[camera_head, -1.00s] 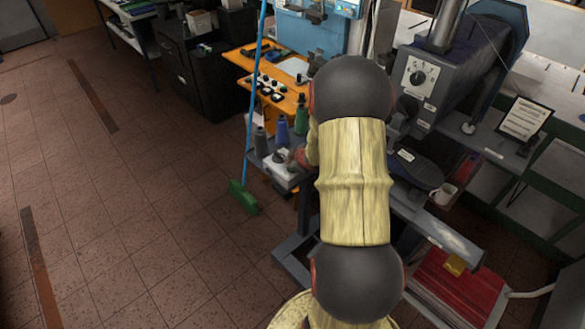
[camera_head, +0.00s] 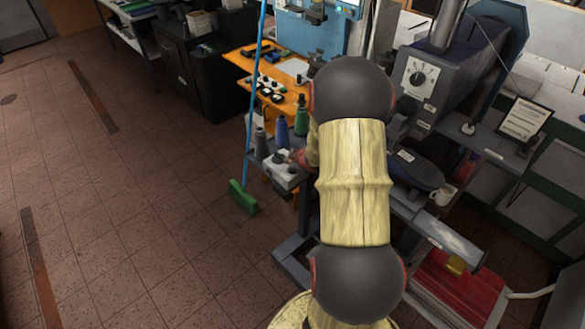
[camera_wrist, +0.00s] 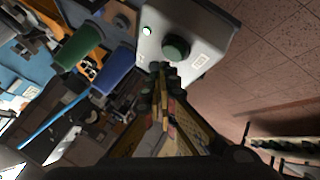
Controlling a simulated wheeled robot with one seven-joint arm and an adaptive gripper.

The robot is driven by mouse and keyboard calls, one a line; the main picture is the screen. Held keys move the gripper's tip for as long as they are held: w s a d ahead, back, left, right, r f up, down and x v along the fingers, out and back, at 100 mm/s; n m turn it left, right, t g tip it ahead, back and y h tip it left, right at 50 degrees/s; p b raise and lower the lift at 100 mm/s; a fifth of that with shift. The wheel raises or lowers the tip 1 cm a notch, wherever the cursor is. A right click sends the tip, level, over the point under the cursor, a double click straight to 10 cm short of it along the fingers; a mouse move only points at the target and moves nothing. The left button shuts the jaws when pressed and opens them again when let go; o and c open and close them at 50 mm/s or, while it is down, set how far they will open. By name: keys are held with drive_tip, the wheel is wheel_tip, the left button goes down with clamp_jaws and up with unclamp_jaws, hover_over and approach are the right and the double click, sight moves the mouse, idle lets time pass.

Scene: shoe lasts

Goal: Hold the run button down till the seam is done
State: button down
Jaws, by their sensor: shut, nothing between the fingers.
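The pale control box (camera_wrist: 185,35) fills the top middle of the wrist view. It has a round dark green button (camera_wrist: 176,48), a small white round light (camera_wrist: 147,30) and labels. It also shows in the head view (camera_head: 284,175), on a small grey shelf left of my arm. My gripper (camera_wrist: 160,70) is shut and empty. Its tips are at the box, just beside and below the button in the wrist picture. I cannot tell whether they touch or press it. In the head view my arm hides most of the gripper.
Green (camera_head: 301,115), blue (camera_head: 281,132) and dark (camera_head: 260,143) thread cones stand by the box. A blue-handled green broom (camera_head: 242,197) leans in front of the shelf. A grey machine (camera_head: 440,75) and a mug (camera_head: 443,194) are at right. The tiled floor at left is clear.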

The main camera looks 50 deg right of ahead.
drive_tip(key=shift+f, duration=0.1)
drive_tip(key=shift+f+b, duration=0.3)
